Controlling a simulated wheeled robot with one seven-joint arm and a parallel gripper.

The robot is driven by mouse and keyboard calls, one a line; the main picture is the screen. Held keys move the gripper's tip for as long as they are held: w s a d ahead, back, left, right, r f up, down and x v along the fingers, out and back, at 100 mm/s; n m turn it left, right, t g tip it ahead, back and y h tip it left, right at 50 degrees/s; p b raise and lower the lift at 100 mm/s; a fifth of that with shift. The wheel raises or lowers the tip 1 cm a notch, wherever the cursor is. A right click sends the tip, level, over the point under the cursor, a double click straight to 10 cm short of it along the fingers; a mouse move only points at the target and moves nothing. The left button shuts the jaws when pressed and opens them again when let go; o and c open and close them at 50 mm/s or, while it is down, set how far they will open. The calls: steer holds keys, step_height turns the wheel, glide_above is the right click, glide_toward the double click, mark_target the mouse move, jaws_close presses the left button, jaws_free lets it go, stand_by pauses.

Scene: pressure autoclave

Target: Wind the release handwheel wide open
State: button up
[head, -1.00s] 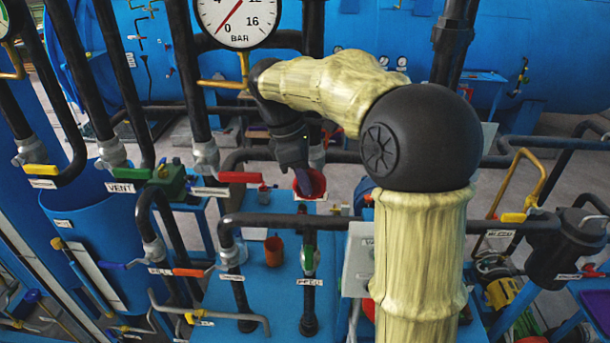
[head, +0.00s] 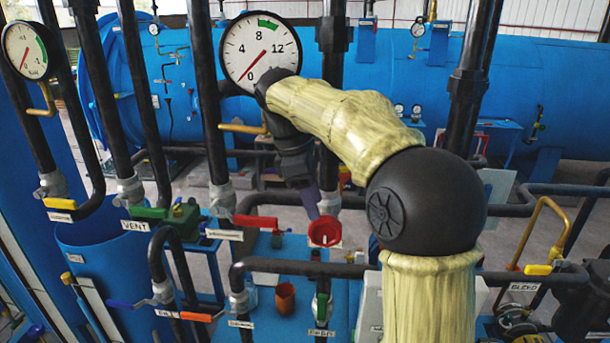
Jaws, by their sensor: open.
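A small red handwheel (head: 324,232) shows near the middle of the head view, on the black pipework under the grey elbow joint. I cannot read a label naming it as the release. My gripper (head: 314,208) points down just above and slightly left of the red wheel. Its purplish fingers are small and partly shadowed, with nothing visible between them. I cannot tell whether the fingertips touch the wheel. A large round gauge (head: 261,52) behind my wrist has its red needle pointing low left, near 0.
A red lever (head: 256,221) lies just left of the wheel, and a green VENT valve (head: 150,213) is further left. A black horizontal pipe (head: 300,266) runs in front.

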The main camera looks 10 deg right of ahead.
steer(key=v, duration=0.5)
steer(key=shift+a+r, duration=0.1)
steer(key=shift+r, duration=0.25)
